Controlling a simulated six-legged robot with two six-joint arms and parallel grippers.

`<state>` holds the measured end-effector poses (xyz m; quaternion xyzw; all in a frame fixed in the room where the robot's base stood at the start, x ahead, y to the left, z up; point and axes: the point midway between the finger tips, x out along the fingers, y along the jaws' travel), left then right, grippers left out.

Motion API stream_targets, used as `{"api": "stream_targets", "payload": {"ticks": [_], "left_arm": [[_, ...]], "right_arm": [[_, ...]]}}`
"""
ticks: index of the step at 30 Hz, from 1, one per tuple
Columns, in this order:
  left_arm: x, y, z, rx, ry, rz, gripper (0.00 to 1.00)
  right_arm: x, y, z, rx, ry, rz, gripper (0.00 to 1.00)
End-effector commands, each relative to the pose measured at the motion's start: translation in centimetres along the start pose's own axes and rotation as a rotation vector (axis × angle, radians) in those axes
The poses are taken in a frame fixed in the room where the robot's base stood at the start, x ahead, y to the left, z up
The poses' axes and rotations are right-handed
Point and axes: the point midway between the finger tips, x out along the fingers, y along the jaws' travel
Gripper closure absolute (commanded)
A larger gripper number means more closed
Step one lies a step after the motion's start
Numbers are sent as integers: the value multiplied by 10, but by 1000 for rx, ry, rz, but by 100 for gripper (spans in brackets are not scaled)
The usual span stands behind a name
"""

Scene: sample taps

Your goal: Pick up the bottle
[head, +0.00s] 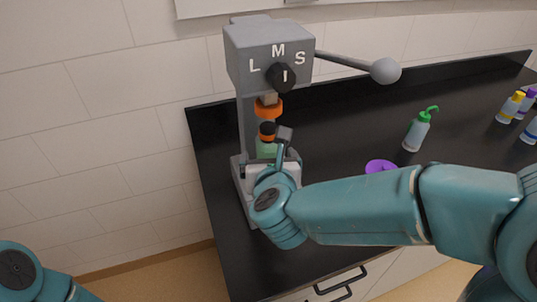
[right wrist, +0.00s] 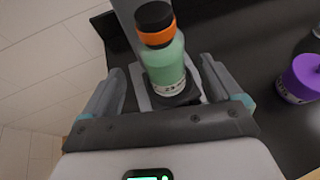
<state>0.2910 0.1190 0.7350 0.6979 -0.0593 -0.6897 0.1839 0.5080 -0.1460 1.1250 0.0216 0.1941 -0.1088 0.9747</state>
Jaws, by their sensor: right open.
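The bottle (head: 266,148), pale green with an orange collar and black cap, stands on the base of the grey dispenser (head: 268,45) below its orange nozzle (head: 268,108). In the right wrist view the bottle (right wrist: 164,62) is upright on a dark pad, between and just beyond my fingers. My right gripper (head: 272,158) is open in front of the bottle, one finger on each side (right wrist: 163,82). No contact with the bottle shows. In the head view the gripper and wrist hide the bottle's lower part. My left gripper is out of view.
A green-topped squeeze bottle (head: 416,132) and several capped bottles (head: 510,107) stand farther right. The dispenser's lever (head: 384,71) sticks out right above the black counter (head: 340,120).

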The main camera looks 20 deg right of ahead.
Motion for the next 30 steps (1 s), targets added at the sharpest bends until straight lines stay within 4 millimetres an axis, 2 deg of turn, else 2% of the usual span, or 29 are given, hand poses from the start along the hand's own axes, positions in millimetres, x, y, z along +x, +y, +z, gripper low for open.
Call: {"api": "stream_targets", "payload": {"ticks": [5, 9, 12, 15, 21, 23, 27, 28, 30], "left_arm": [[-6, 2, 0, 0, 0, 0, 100], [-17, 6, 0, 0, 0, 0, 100], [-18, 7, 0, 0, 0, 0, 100], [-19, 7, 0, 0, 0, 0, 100], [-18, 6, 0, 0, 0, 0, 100], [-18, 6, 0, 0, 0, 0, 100], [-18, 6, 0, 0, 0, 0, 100], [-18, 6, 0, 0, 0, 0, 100], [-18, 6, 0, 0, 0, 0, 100]], "right_arm": [[15, -2, 3, 0, 3, -2, 8], [38, -6, 8, 0, 4, -4, 8], [52, -5, 6, 1, 3, -1, 8], [58, -4, 6, 1, 1, 1, 8], [59, -4, 6, 1, 0, 1, 8], [59, -4, 6, 1, 0, 1, 24], [59, -4, 5, 1, 0, 1, 70], [59, -4, 5, 1, 1, 1, 73], [59, -4, 6, 2, -1, 1, 73]]}}
